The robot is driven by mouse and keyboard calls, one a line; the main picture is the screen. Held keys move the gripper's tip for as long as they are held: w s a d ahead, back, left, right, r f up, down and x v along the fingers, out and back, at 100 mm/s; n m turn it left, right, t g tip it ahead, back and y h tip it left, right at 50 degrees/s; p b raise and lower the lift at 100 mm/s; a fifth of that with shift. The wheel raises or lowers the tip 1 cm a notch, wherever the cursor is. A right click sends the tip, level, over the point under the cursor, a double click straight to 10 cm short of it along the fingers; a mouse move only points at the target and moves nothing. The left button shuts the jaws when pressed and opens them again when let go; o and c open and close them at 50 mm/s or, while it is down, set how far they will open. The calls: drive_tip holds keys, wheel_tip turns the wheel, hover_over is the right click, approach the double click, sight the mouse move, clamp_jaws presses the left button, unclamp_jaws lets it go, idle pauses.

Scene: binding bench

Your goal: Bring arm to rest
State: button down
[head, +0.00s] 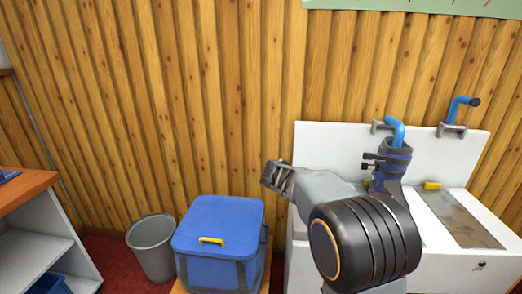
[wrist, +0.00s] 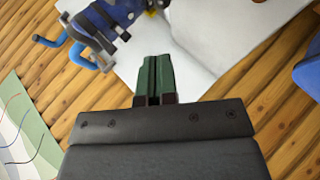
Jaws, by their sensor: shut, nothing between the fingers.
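My gripper (head: 272,174) is at the end of my raised arm, in front of the wooden wall and to the left of the white sink unit in the head view. In the wrist view its green fingers (wrist: 155,62) lie close together with nothing between them. My arm's large dark joint and grey link cover part of the sink unit in the head view. The gripper appears clear of everything around it.
A white sink unit (head: 306,148) with blue taps (head: 396,131) stands at right, holding a dark blue and grey object (head: 390,164). A blue box with a yellow handle (head: 221,218) and a grey bin (head: 152,247) stand lower left. A shelf (head: 25,195) is far left.

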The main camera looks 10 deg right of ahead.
drive_tip(key=s+a+f+n+g+y+p, duration=0.2)
drive_tip(key=s+a+y+p, duration=0.4)
drive_tip(key=s, duration=0.5)
drive_tip(key=s+a+r+m+t+y+p, duration=0.1)
drive_tip(key=s+a+r+y+p, duration=0.3)
drive_tip(key=s+r+p, duration=0.5)
drive_tip(key=shift+s+a+r+t+y, duration=0.4)
drive_tip(key=shift+s+a+r+t, duration=0.3)
drive_tip(key=shift+s+a+r, duration=0.8)
drive_tip(key=shift+s+d+r, duration=0.1)
drive_tip(key=shift+d+r, duration=0.2)
drive_tip(key=shift+r, duration=0.1)
